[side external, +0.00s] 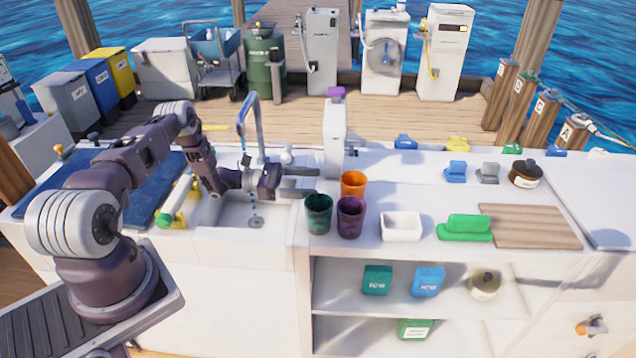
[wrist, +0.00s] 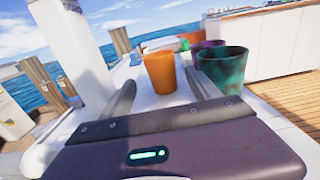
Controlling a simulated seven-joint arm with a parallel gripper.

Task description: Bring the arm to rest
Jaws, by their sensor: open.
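My gripper (side external: 300,182) is above the sink (side external: 235,210), beside the faucet (side external: 245,125), with its fingers pointing right. Its jaws are open and nothing is between them. In the wrist view my gripper (wrist: 162,98) has one finger on each side, with an orange cup (wrist: 160,73) beyond the gap. The orange cup (side external: 353,181) stands on the counter just right of the fingertips in the side view. A dark green cup (side external: 318,215) and a purple cup (side external: 350,218) stand in front of it. The dark green cup also shows in the wrist view (wrist: 224,70).
A white dispenser (side external: 335,135) stands close behind the fingertips. A white tray (side external: 400,227), a green block (side external: 466,228) and a wooden board (side external: 530,226) lie further right on the counter. A shelf (side external: 400,300) with ice packs is below.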

